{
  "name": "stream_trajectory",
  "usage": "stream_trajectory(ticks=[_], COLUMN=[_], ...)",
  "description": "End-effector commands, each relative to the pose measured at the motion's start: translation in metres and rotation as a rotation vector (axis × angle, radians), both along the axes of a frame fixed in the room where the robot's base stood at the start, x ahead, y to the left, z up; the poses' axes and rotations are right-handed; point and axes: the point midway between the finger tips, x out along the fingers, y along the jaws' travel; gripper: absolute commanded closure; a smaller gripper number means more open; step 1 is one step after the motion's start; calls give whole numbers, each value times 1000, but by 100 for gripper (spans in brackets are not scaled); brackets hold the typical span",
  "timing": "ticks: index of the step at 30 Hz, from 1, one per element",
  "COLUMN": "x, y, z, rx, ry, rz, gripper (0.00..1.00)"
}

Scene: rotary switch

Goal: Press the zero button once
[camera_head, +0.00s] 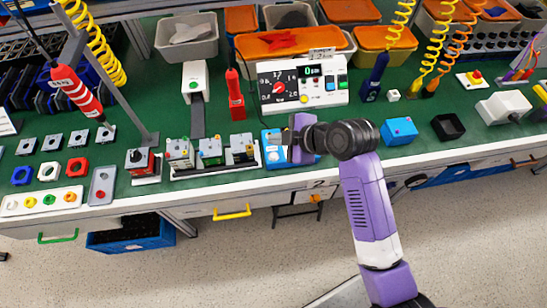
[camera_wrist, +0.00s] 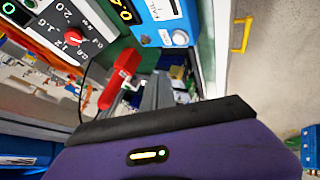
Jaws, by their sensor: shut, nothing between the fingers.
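A blue instrument (camera_head: 272,155) stands near the bench's front edge, just left of my gripper. A white control panel (camera_head: 335,88) with a display, a red rotary knob (camera_head: 278,87) and several coloured buttons stands behind. The knob also shows in the wrist view (camera_wrist: 72,36). My gripper (camera_head: 297,151) is shut and empty, beside the blue instrument and apart from the panel. Its fingertips are partly hidden in the head view.
A row of small boxed devices (camera_head: 210,152) stands left of the blue instrument. A red tool (camera_head: 235,95) stands upright behind it.

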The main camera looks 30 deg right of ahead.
Motion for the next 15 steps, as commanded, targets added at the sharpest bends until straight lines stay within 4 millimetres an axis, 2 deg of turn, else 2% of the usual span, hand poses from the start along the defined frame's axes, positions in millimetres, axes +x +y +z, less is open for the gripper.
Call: stream_trajectory(ticks=[1,6,10,15], x=[0,0,0,0], y=[0,0,0,0], z=[-14,-35,-46,-49], rx=[1,1,1,0], ry=[0,1,1,0], rz=[-1,-1,0,0], gripper=[100,100,100,100])
